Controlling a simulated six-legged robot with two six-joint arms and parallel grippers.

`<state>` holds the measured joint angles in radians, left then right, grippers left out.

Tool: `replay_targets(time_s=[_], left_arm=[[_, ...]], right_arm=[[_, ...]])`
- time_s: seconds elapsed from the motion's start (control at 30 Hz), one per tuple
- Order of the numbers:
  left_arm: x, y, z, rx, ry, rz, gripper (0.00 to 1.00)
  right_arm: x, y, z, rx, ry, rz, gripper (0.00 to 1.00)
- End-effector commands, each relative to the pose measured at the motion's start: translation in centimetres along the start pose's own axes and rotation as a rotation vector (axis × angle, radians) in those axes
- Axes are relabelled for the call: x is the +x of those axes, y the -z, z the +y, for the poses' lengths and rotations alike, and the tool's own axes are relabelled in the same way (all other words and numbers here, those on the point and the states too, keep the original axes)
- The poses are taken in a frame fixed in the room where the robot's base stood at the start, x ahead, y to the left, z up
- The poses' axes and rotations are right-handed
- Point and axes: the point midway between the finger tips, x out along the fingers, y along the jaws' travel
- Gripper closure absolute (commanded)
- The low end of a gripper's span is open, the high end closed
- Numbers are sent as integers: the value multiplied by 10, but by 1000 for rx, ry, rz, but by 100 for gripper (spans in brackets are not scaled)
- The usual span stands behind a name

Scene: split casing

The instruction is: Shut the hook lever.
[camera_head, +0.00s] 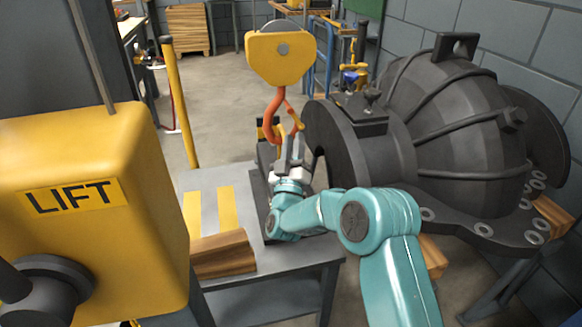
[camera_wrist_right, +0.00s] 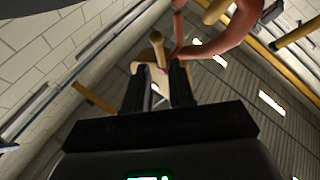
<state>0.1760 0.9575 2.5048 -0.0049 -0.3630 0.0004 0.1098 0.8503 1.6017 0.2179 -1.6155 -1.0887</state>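The orange-red hook (camera_head: 270,112) hangs below a yellow hook block (camera_head: 280,58) in the head view. A thin lever (camera_head: 296,122) with a yellowish end stands beside the hook's right side. In the right wrist view, the hook (camera_wrist_right: 220,42) curves across the top right, and the knobbed lever (camera_wrist_right: 157,50) shows beyond the fingers. My right gripper (camera_head: 289,150) is just below the hook. Its two dark fingers (camera_wrist_right: 158,72) are apart, with a gap between them; whether they touch the lever cannot be told. My left gripper is not in view.
A large dark casing (camera_head: 450,125) stands close on the right. A yellow LIFT box (camera_head: 90,210) fills the left foreground. A grey table (camera_head: 270,262) with yellow stripes and a wooden block (camera_head: 222,254) lies below the hook. A yellow post (camera_head: 179,100) stands left of it.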

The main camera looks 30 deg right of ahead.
Motion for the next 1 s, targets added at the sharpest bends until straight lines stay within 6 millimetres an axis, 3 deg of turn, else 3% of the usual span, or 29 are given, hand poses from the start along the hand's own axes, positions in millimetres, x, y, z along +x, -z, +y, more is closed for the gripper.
replay_targets(time_s=[0.1, 0.33, 0.5, 1.0], left_arm=[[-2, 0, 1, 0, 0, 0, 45], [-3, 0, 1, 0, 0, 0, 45], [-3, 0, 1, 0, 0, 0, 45], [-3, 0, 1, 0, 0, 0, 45]], right_arm=[[-30, 0, -1, -2, 4, -2, 76], [-67, 0, 0, -1, 2, -1, 76], [-75, 0, 0, -1, 0, 0, 76], [-74, 0, 0, -1, -1, 0, 76]])
